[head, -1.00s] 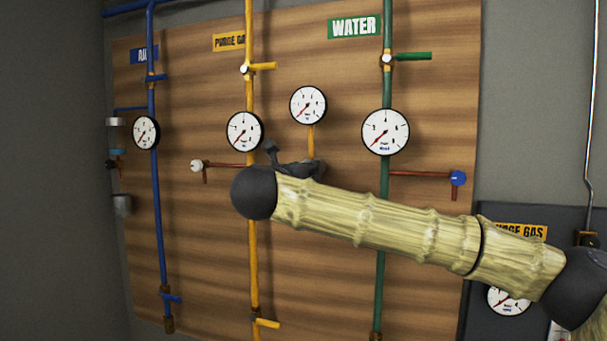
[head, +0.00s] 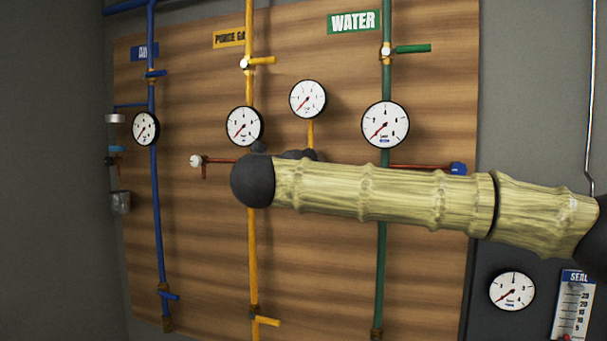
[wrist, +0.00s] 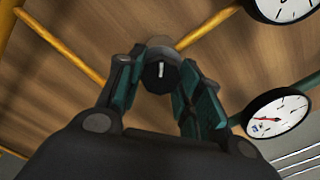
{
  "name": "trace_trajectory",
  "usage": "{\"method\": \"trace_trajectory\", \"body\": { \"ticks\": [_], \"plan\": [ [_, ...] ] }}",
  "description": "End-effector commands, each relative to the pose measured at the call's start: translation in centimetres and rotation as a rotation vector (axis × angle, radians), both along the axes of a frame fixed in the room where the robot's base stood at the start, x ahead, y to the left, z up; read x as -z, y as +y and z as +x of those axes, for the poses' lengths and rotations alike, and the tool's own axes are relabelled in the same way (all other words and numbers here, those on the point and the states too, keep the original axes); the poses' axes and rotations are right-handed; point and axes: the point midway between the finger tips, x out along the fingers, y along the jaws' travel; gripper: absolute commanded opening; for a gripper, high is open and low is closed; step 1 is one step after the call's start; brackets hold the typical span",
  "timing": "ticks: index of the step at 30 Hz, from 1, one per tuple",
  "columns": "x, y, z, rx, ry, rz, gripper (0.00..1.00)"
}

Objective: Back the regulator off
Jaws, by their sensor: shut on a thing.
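The regulator's dark round knob (wrist: 161,75), with a white mark standing nearly upright, shows in the wrist view on the yellow purge gas piping. My gripper (wrist: 158,70) has its two green-and-black fingers on either side of the knob and is shut on it. In the head view my arm covers the knob and most of the gripper. The purge gas gauge (head: 244,126) and the smaller gauge (head: 307,99) on the yellow branch have red needles pointing low and left.
The blue air pipe (head: 155,210) is at the left and the green water pipe (head: 380,275) right of centre. A red-brown branch with a white end (head: 197,161) lies left of my arm. A dark panel with a gauge (head: 512,290) is at the lower right.

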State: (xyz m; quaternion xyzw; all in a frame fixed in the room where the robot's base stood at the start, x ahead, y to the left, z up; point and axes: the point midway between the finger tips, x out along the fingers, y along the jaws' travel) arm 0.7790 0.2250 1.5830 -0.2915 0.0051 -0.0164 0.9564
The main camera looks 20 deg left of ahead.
Motion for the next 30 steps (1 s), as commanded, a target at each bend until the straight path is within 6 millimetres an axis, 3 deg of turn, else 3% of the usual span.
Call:
{"method": "trace_trajectory", "body": {
  "ticks": [15, 30],
  "plan": [
    [-0.29, -0.09, -0.04, 0.001, 0.013, -0.471, 0.12],
    [-0.29, -0.11, -0.01, 0.000, 0.023, -0.710, 0.12]
  ]
}}
